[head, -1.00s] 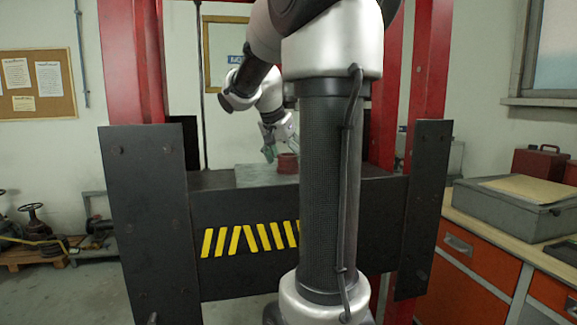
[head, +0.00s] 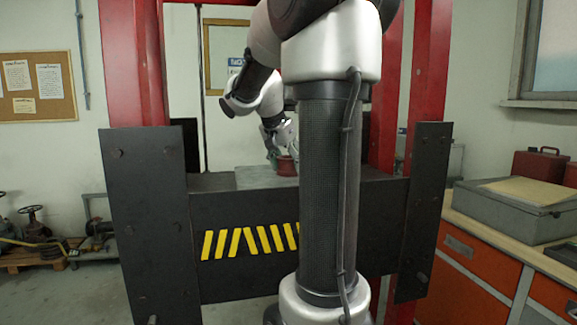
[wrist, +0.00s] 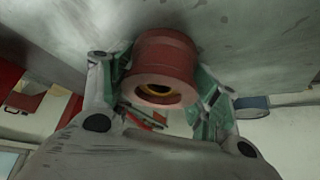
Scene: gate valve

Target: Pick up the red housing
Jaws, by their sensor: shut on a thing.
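The red housing (wrist: 164,55) is a short red cylinder with a round opening and a yellowish ring inside. In the head view the housing (head: 287,166) stands on the grey plate (head: 255,180) on top of the black beam, partly hidden by my arm. My gripper (wrist: 165,92) has one green-padded finger on each side of the housing and is shut on it. In the head view my gripper (head: 276,155) is at the housing from above and the left. The housing seems to be still on the plate, though the contact is hard to see.
Red upright posts (head: 133,70) flank the black beam (head: 235,270) with yellow stripes. A workbench with a grey case (head: 520,205) and a red box (head: 540,165) stands on the right. Valves (head: 30,222) lie on a pallet at the left.

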